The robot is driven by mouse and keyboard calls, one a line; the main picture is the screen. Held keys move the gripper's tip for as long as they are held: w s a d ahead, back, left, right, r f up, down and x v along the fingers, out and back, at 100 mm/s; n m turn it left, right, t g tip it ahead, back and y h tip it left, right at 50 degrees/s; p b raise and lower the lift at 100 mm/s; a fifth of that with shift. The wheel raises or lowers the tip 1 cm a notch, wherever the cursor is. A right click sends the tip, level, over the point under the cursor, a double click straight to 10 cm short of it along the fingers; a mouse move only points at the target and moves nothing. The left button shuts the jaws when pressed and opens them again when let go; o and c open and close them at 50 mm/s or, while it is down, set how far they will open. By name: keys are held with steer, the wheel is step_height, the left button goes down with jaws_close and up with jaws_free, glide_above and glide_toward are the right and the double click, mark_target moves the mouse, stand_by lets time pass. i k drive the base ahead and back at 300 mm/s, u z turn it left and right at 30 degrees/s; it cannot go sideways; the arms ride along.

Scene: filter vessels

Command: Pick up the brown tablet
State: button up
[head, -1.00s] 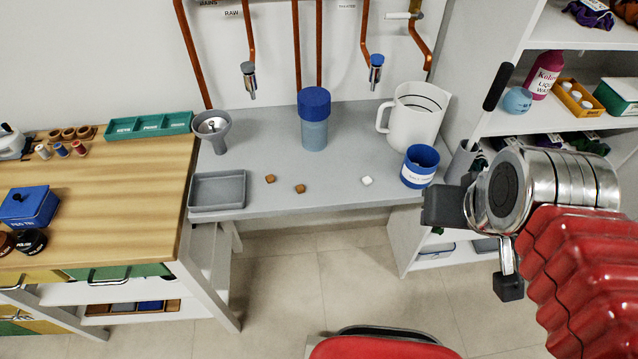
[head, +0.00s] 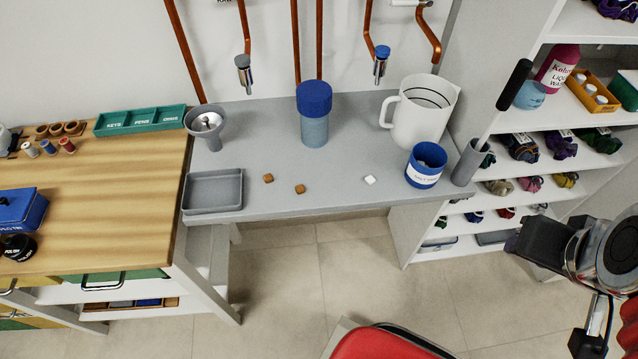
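Two small brown tablets lie on the grey bench. One brown tablet (head: 268,178) is just right of the grey tray. The other brown tablet (head: 300,189) is a little to the right and nearer the front edge. A white tablet (head: 370,180) lies farther right, near the blue cup. My gripper (head: 545,290) is at the lower right, over the floor, well away from the bench and the tablets. Its two dark fingers appear separated, one at upper left and one low, with nothing visible between them.
On the grey bench (head: 320,205) stand a grey tray (head: 213,207), a grey funnel (head: 206,142), a blue-lidded vessel (head: 314,130), a white jug (head: 425,115), a blue cup (head: 410,175) and a grey holder (head: 465,165). Shelves (head: 512,170) stand right. A red seat (head: 380,344) is in front.

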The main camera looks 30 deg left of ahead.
mark_target(300, 189)
steer(key=z, duration=0.1)
steer(key=k, duration=1.25)
steer(key=u, duration=1.8)
steer(key=i, duration=1)
